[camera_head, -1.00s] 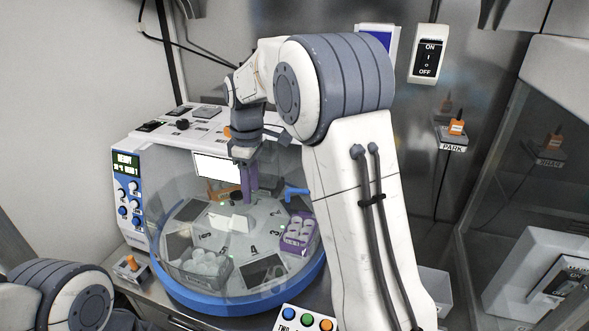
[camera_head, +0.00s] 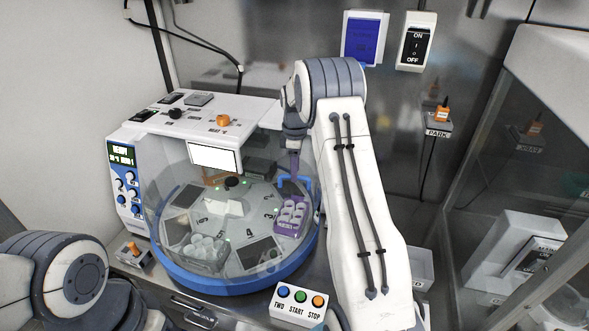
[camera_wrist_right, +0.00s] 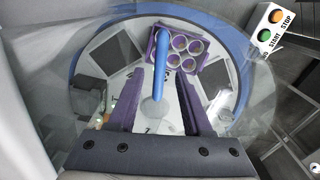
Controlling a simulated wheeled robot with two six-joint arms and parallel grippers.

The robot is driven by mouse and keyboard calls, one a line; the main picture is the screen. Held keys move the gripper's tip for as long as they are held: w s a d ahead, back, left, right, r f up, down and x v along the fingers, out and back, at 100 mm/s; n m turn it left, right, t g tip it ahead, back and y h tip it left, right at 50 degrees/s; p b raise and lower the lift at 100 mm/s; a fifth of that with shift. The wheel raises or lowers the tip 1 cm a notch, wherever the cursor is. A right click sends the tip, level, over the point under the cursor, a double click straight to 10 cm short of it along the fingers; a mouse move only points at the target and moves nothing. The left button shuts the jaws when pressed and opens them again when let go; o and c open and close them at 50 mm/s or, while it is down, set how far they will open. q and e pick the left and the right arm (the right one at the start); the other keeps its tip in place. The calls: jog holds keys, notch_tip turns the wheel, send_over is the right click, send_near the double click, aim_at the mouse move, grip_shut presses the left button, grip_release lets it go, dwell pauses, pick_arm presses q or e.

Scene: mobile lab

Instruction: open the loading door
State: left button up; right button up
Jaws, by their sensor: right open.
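The loading door is part of the clear curved cover (camera_head: 165,225) around the round analyser carousel; its edges are hard to make out, so I cannot tell whether it is ajar. A blue bar handle (camera_head: 280,184) sits on the cover's right side. My right gripper (camera_head: 293,170), with purple fingers, is at this handle. In the right wrist view the blue handle (camera_wrist_right: 161,60) lies between the two open fingers (camera_wrist_right: 158,82), with gaps on both sides; I cannot tell whether either finger touches it. My left gripper is out of view; only part of my left arm shows at lower left.
A purple rack of vials (camera_head: 291,217) sits on the carousel (camera_head: 215,240) behind the clear cover. A button box (camera_head: 299,304) stands in front, and an orange-knobbed switch (camera_head: 133,254) at left. A glass-fronted cabinet (camera_head: 480,180) stands at right.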

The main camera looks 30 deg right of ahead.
jog(key=shift+f, duration=0.6)
grip_shut()
dwell(1.1)
